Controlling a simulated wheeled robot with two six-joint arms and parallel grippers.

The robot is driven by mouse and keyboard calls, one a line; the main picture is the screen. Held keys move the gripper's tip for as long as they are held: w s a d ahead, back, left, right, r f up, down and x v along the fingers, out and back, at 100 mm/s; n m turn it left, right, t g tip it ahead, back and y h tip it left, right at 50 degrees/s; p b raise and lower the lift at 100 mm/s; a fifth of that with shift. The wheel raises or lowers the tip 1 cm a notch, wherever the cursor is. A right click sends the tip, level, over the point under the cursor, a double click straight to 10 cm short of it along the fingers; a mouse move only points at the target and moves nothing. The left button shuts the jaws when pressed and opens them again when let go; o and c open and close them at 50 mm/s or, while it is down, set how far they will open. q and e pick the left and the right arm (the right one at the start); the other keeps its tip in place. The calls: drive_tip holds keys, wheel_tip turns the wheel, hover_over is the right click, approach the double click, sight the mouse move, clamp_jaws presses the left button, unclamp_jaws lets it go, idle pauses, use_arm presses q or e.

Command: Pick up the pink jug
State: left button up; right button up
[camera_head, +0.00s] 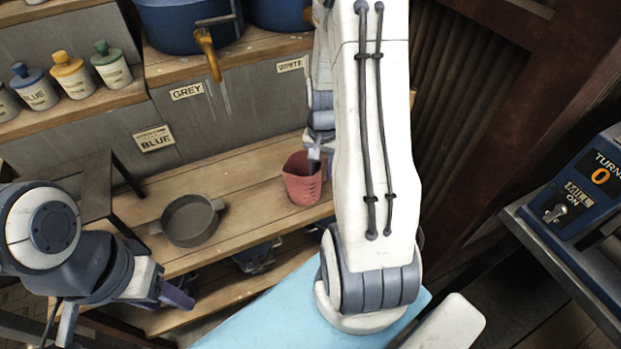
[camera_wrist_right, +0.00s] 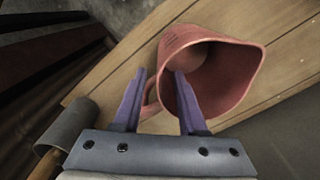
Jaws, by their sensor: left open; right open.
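The pink jug (camera_head: 300,188) stands upright on the wooden shelf in the head view. It also fills the upper middle of the right wrist view (camera_wrist_right: 235,80), its mouth towards the camera. My right gripper (camera_head: 314,160) is at the jug's rim. In the right wrist view its open fingers (camera_wrist_right: 160,74) straddle the handle side: one finger overlaps the jug's mouth, the other is outside, beyond the handle. I cannot tell whether either finger touches the jug. My left gripper (camera_head: 172,290) is open and empty at the lower left, away from the jug.
A grey pot (camera_head: 190,222) sits on the same shelf, left of the jug. Labelled bottles (camera_head: 72,75) and a blue pot (camera_head: 185,22) stand on higher ledges. A blue control box (camera_head: 590,190) is at the right. Bare shelf lies between pot and jug.

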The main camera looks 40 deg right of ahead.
sight(320, 194)
drive_tip(key=f, duration=0.5)
drive_tip(key=shift+s+a+f, duration=0.1)
drive_tip(key=shift+s+a, duration=0.15)
drive_tip(key=shift+c, duration=0.3)
clamp_jaws()
idle(0.9)
